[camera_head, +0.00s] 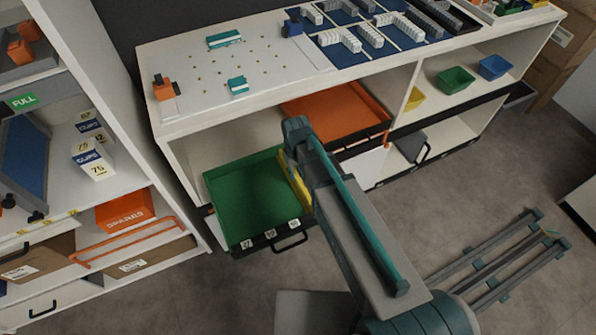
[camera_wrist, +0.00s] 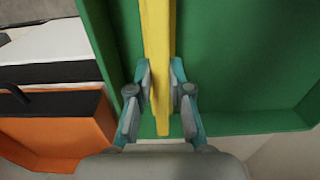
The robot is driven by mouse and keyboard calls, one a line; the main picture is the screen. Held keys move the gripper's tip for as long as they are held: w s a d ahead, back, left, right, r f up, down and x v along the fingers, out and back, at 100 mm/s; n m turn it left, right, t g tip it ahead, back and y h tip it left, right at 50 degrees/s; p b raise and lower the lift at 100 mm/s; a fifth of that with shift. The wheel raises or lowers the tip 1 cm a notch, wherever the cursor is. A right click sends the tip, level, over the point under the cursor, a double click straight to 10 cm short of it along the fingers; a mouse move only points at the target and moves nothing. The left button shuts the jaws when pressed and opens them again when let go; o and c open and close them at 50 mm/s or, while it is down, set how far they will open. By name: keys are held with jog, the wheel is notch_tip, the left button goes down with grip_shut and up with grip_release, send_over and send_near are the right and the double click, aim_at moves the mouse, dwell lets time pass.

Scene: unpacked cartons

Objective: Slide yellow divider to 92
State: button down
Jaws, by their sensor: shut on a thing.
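The yellow divider (camera_head: 303,196) stands in the green drawer (camera_head: 226,200), close to its right side in the head view. In the wrist view the divider (camera_wrist: 156,45) runs between the two fingers of my gripper (camera_wrist: 160,85), which is shut on it. Green drawer floor (camera_wrist: 225,60) shows on both sides of it, with a narrower strip on the left. Small number labels (camera_head: 269,234) sit along the drawer's front edge; they are too small to read surely. My arm hides part of the divider and the drawer's right side.
A black handle (camera_head: 290,241) is on the drawer front. An orange drawer (camera_head: 330,108) lies beside the green one. The worktop (camera_head: 190,75) above holds small parts. A shelf unit with cartons stands at left. Floor in front is partly clear.

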aim_at(297, 173)
jog(key=shift+w+d, duration=0.1)
jog(key=shift+d, duration=0.05)
jog(key=c, duration=1.1)
grip_release()
jog(key=shift+d, duration=0.1)
notch_tip(297, 173, up, 12)
